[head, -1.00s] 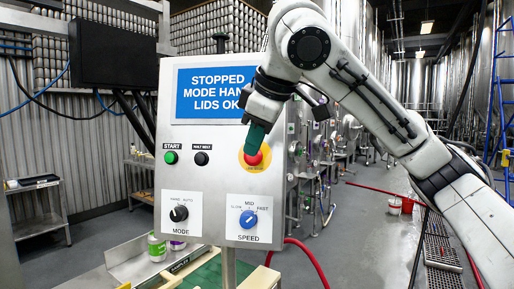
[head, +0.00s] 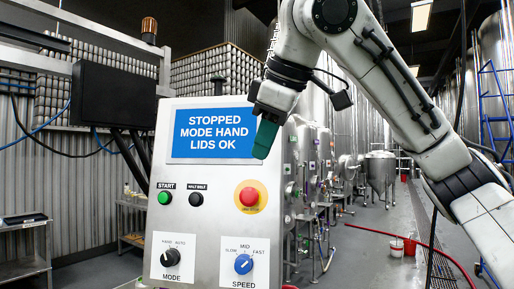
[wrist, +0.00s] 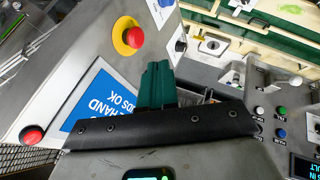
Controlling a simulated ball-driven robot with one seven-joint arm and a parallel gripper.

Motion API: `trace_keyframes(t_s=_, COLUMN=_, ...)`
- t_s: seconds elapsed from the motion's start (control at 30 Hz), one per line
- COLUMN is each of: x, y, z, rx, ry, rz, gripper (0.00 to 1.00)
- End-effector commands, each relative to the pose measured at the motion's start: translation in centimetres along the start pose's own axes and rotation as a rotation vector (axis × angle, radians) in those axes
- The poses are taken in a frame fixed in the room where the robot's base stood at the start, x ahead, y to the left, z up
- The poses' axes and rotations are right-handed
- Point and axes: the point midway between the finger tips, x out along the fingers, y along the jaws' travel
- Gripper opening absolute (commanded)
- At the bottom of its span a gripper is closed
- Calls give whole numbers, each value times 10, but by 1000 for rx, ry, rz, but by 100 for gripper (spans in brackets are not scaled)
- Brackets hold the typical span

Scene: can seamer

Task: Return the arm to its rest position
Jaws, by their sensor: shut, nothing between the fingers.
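My gripper (head: 264,138) is in front of the upper right part of the control panel, over the right edge of its blue screen. Its green fingers are together, with nothing between them. The wrist view also shows the shut green fingers (wrist: 157,84). My white arm (head: 390,90) reaches in from the right and bends high at the top of the head view. The panel (head: 210,221) has a screen (head: 215,133) reading STOPPED, MODE HAND, LIDS OK. The red stop button (head: 249,196) on its yellow ring is uncovered below the fingers, apart from them.
The panel carries a green START button (head: 165,198), a MODE knob (head: 171,257) and a SPEED knob (head: 243,264). A black box (head: 113,96) hangs at the left. Steel tanks (head: 381,168) and a red hose (head: 432,246) are behind. Floor at the right is partly clear.

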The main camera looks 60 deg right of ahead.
Motion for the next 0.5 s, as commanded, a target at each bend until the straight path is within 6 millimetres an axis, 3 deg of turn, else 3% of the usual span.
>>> trace_keyframes(t_s=0.37, x=3, y=0, z=-1, rx=0, ry=8, rz=-6, gripper=0)
trace_keyframes(t_s=0.5, x=20, y=0, z=-6, rx=5, ry=73, rz=-47, gripper=0)
